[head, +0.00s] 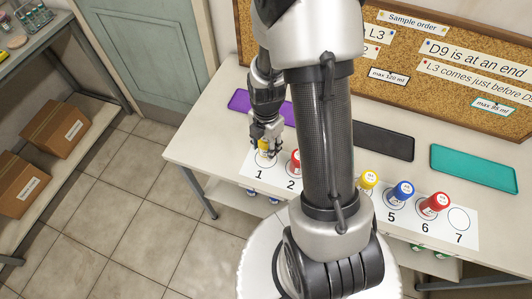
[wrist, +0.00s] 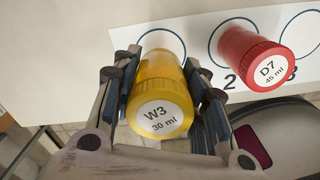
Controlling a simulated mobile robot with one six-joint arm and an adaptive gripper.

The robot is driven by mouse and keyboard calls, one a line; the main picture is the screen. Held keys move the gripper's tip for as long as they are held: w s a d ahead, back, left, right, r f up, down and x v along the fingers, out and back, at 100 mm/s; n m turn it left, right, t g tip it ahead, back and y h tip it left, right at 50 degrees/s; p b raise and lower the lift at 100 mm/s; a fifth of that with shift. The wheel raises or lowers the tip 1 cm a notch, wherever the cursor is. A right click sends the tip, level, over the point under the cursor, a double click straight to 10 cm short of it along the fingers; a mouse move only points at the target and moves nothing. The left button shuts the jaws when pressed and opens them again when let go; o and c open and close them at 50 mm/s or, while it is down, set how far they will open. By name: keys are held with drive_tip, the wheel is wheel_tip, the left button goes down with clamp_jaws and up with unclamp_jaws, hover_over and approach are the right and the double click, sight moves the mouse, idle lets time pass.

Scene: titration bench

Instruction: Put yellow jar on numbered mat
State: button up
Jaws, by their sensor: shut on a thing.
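A yellow jar labelled "W3 30 ml" (wrist: 160,95) is between the fingers of my gripper (wrist: 165,92), which is shut on it. In the head view the yellow jar (head: 264,148) and my gripper (head: 265,140) are at circle 1 of the white numbered mat (head: 262,187). The mat also shows in the wrist view (wrist: 200,28), where an empty-looking circle lies just beyond the jar. I cannot tell whether the jar's base touches the mat. My arm hides the middle of the mat.
A red jar "D7 45 ml" (wrist: 252,55) stands on circle 2, close to my gripper. Another yellow jar (head: 368,180), a blue jar (head: 402,192) and a red jar (head: 434,204) stand farther right. Circle 7 (head: 459,218) is empty. Black (head: 385,140) and teal (head: 472,167) trays lie behind.

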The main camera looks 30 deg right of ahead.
drive_tip(key=shift+f+b, duration=0.65)
drive_tip(key=shift+f, duration=1.35)
drive_tip(key=shift+f, duration=0.1)
drive_tip(key=shift+f, duration=0.15)
drive_tip(key=o, duration=1.1)
drive_tip(key=shift+c, duration=0.2)
